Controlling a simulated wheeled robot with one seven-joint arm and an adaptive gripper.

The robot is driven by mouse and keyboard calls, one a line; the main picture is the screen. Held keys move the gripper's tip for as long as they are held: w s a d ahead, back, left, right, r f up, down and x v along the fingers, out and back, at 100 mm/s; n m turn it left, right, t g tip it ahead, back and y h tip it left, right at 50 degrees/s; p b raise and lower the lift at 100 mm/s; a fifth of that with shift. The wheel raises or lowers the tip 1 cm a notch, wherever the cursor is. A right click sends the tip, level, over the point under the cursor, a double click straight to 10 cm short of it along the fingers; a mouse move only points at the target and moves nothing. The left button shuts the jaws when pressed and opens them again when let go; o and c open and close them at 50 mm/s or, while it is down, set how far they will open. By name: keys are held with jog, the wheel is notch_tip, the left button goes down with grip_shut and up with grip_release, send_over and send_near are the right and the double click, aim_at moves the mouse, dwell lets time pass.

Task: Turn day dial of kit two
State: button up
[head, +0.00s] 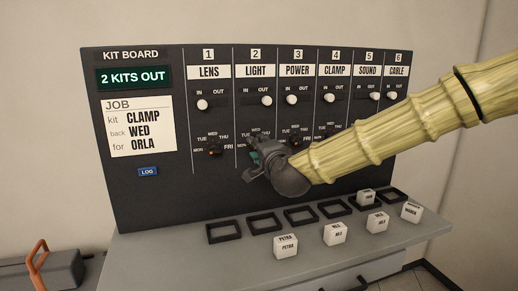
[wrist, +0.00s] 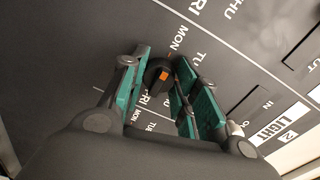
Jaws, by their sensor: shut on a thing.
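The dark kit board (head: 150,200) stands upright, with numbered columns. Column two, LIGHT (head: 256,71), has its white slider knob (head: 266,100) at the OUT side. My gripper (head: 256,154) is at the day dial below it and covers most of that dial in the head view. In the wrist view the black day dial (wrist: 156,72) with an orange mark sits between the green-padded fingers, which are shut on it. MON shows beside it; TUE is partly covered by a finger. I cannot tell which day it points at. The job card (head: 141,127) reads CLAMP, WED, ORLA.
Neighbouring dials for LENS (head: 214,147) and POWER (head: 296,140) are close on either side. A grey shelf (head: 180,255) below holds empty black frames (head: 225,232) and several white name blocks (head: 286,246). One block (head: 366,197) sits at a frame. A screen (head: 134,78) reads 2 KITS OUT.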

dwell(0.3)
jog(key=o, duration=1)
jog(key=shift+s, duration=0.1)
jog(key=v, duration=1.1)
jog(key=shift+s+d+r, duration=0.1)
jog(key=shift+s+d, duration=0.05)
jog(key=shift+s, duration=0.25)
